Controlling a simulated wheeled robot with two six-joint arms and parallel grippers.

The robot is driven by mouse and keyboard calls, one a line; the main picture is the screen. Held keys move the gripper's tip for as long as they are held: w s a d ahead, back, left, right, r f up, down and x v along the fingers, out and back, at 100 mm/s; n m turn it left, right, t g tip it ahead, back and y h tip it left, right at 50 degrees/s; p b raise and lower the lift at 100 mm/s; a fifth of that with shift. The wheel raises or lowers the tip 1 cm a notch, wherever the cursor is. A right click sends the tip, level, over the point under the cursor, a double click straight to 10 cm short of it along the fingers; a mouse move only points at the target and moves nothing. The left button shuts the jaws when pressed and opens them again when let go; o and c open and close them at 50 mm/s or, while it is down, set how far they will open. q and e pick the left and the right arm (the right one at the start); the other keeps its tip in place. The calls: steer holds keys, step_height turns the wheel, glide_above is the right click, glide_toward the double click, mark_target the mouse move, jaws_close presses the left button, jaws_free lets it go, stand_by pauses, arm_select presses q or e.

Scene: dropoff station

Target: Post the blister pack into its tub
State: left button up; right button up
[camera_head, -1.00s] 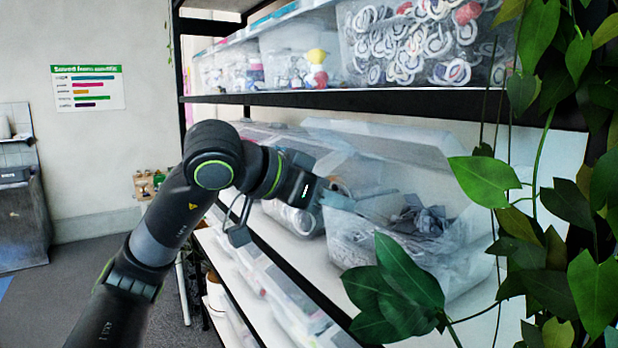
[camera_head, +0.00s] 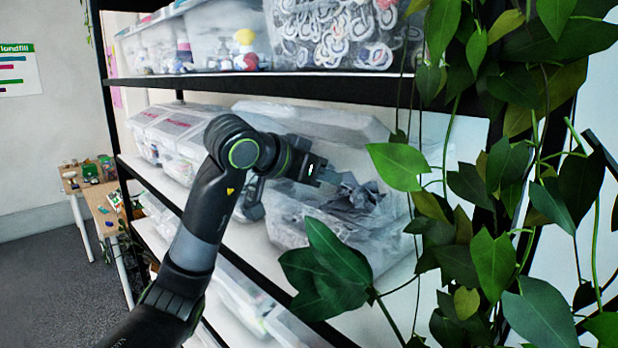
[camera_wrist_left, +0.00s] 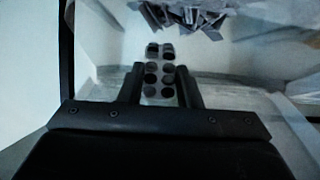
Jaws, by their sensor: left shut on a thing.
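My left gripper (camera_head: 328,176) is shut on a blister pack with dark round pockets, seen between its fingers in the left wrist view (camera_wrist_left: 161,72). In the head view the pack is hard to make out against the grey pieces. A clear plastic tub (camera_head: 285,228) stands on the middle shelf, holding many flat grey pieces (camera_head: 352,203). The gripper is at the tub's open top, on its left side. In the left wrist view the pack points toward the grey pieces (camera_wrist_left: 180,14), apart from them. My right gripper is out of view.
A translucent lid (camera_head: 310,120) stands raised behind the tub. More closed tubs (camera_head: 165,132) are to the left. The upper shelf (camera_head: 270,88) runs above the arm. Leafy vines (camera_head: 490,190) hang on the right, and leaves (camera_head: 325,270) cover part of the tub's front.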

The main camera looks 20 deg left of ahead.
arm_select(q)
steer(key=shift+w+d, duration=0.1)
steer(key=shift+w, duration=0.15)
steer(key=o, duration=1)
steer(key=shift+s+r, duration=0.1)
steer(key=shift+s, duration=0.15)
steer(key=b+v, duration=0.6)
steer(key=v, duration=1.1)
